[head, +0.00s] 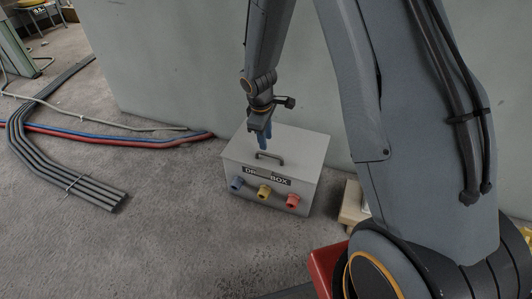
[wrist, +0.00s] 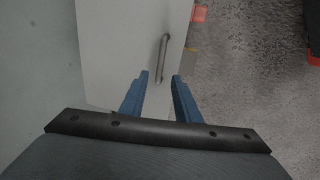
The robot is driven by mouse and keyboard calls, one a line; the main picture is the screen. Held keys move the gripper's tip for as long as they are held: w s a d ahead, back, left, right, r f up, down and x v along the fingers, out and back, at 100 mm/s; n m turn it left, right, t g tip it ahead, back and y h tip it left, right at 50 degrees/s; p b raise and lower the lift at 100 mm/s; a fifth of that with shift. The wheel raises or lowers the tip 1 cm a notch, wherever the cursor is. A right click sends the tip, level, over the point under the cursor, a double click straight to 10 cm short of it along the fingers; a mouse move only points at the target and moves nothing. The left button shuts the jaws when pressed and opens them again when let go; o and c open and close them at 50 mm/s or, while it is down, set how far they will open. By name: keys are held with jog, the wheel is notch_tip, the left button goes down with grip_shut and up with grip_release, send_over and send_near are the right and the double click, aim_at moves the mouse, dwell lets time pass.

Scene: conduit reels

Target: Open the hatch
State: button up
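A light grey box (head: 241,180) with a dark label stands on the carpet against the wall in the head view. Its flat top is the hatch (head: 300,150), lying shut, with a bar handle (head: 270,156) near the front edge. My gripper (head: 266,142) points down above the lid, behind or over the handle. In the wrist view the hatch (wrist: 115,45) fills the left middle and the handle (wrist: 164,55) lies beyond the fingertips. My gripper (wrist: 160,76) is open there, its blue fingers apart with nothing between them.
Blue (head: 237,184), yellow (head: 264,191) and red (head: 292,201) sockets stick out of the box front. Grey conduits (head: 75,185) and red and blue pipes (head: 130,137) lie on the floor at left. A red object (head: 326,268) is near my base. The carpet in front is clear.

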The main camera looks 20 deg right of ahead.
aim_at(267, 155)
jog(key=f+b, duration=0.1)
jog(key=f, duration=0.1)
jog(key=f+b, duration=0.1)
jog(key=f, duration=0.1)
jog(key=w+f+b, duration=0.1)
jog(key=f, duration=0.2)
jog(key=shift+d, duration=0.4)
grip_shut()
